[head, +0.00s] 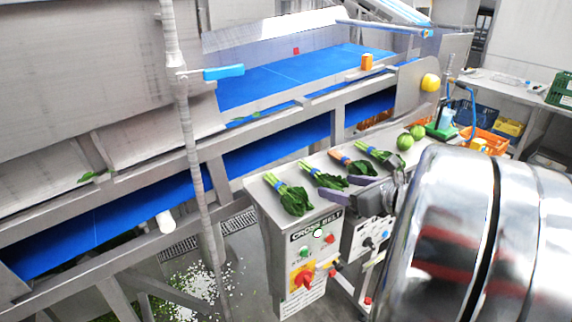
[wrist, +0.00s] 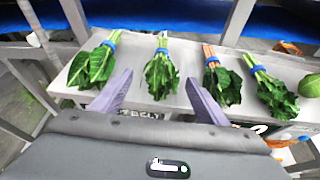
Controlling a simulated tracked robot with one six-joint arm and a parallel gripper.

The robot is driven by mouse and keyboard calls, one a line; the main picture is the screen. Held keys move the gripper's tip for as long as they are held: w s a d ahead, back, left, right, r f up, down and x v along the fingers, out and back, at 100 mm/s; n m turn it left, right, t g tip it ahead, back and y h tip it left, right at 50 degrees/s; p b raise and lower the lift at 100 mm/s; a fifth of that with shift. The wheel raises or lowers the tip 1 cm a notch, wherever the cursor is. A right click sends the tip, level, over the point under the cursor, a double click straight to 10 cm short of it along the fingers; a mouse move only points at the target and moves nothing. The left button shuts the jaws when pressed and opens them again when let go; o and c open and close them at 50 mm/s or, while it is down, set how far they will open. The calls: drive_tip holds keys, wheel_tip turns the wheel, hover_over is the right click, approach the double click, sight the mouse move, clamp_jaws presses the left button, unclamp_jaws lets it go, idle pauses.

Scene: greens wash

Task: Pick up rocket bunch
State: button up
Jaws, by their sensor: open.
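Several greens bunches with blue bands lie in a row on the steel ledge. The bunch with narrow, jagged leaves, which looks like the rocket bunch (wrist: 161,73), is second from the left in the wrist view; it also shows in the head view (head: 328,180). My gripper (wrist: 158,83) is open, its two purple fingers on either side of this bunch's leaves as seen in the wrist view. Nothing is held, and I cannot tell the height above the ledge. In the head view my gripper (head: 334,186) is over the ledge's front side, partly hidden by my arm.
A broad-leaf bunch (wrist: 96,62) lies to the left. A red-stemmed bunch (wrist: 222,80) and a pale-stemmed bunch (wrist: 270,85) lie to the right. Round green vegetables (head: 411,136) sit farther along the ledge (head: 262,190). A blue conveyor belt (head: 290,75) runs behind.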

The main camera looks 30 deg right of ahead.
drive_tip(key=shift+x, duration=1.35)
drive_tip(key=c, duration=1.2)
drive_tip(key=shift+o, duration=0.2)
drive_tip(key=shift+r, duration=0.1)
wheel_tip(320, 180, up, 10)
drive_tip(key=shift+f, duration=0.1)
